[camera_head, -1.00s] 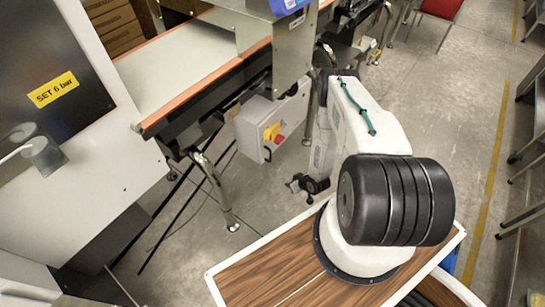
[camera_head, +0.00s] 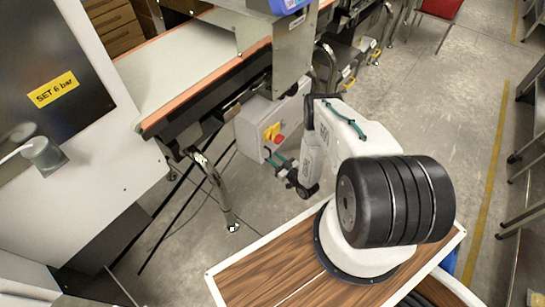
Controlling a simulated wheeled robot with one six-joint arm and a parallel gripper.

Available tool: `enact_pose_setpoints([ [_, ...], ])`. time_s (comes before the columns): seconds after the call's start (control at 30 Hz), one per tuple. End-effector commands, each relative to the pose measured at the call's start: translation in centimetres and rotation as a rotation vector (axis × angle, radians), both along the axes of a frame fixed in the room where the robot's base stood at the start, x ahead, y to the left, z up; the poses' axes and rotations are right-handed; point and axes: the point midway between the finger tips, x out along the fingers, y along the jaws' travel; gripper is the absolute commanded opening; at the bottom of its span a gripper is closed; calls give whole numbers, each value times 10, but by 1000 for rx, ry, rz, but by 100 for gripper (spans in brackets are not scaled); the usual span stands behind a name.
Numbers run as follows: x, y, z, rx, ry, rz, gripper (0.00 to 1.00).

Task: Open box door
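The box (camera_head: 256,118) is a light grey cabinet under the conveyor. A yellow plate with a red knob (camera_head: 273,133) is on its front. The box door looks shut. My gripper (camera_head: 270,158) is at the lower front edge of the box, just below the red knob. It is small and partly dark, so I cannot tell whether its fingers are apart or touch the door.
The conveyor belt (camera_head: 187,66) with orange edges runs above and left of the box. A metal leg (camera_head: 212,180) stands left of my gripper. A white machine (camera_head: 85,190) fills the left side. Grey floor (camera_head: 420,110) is clear to the right.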

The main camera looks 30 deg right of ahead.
Motion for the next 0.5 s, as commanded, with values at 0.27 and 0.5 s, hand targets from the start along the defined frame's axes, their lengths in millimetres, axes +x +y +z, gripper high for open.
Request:
enact_pose_setpoints([
  [0.27,21,3,0,0,0,-1,32],
  [0.5,21,3,0,0,1,-1,27],
])
